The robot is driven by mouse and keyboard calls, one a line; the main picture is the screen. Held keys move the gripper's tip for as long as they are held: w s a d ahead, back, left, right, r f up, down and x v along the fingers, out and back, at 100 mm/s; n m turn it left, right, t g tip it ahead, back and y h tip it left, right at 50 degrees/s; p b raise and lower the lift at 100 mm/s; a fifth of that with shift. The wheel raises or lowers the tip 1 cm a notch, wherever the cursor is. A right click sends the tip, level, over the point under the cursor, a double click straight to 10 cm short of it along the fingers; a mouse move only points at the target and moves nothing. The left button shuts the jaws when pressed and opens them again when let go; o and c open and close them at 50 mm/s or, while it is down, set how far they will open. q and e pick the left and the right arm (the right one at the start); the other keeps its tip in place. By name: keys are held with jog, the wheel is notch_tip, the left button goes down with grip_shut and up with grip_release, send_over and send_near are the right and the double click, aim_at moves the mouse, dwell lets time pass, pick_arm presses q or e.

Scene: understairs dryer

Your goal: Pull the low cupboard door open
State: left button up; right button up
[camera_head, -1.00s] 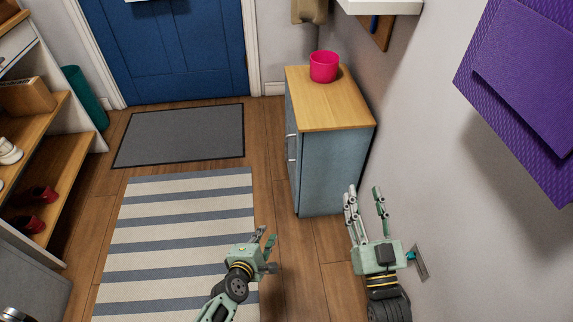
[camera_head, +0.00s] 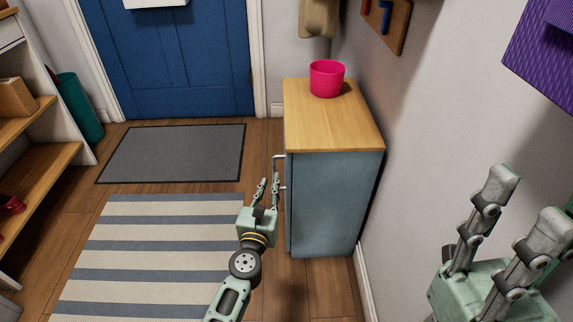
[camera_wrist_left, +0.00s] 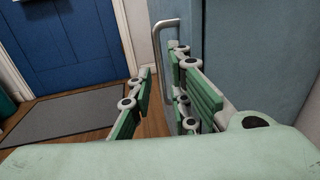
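The low cupboard (camera_head: 325,200) is blue-grey with a wooden top and stands against the right wall. Its door faces left and is seen nearly edge-on; it looks shut. A metal bar handle (camera_head: 279,158) sticks out from its left side, and the handle shows upright in the left wrist view (camera_wrist_left: 157,50). My left gripper (camera_head: 268,184) is open, its fingers pointing towards the handle, just in front of it. In the left wrist view no contact with the handle can be made out. My right gripper (camera_head: 522,205) is open and empty at the right, near the wall.
A pink pot (camera_head: 327,78) stands on the cupboard top. A striped rug (camera_head: 150,250) and a grey mat (camera_head: 172,153) lie on the floor left of the cupboard. A blue front door (camera_head: 190,60) is behind. An open shelf unit (camera_head: 45,165) stands at the left.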

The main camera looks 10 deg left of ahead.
aim_at(274, 171)
pick_arm(q)
jog(key=w, duration=0.5)
jog(key=w+b, duration=0.1)
jog(key=w, duration=0.1)
jog(key=shift+w+a, duration=0.2)
jog(key=shift+a, duration=0.15)
jog(key=shift+c, duration=0.4)
grip_shut()
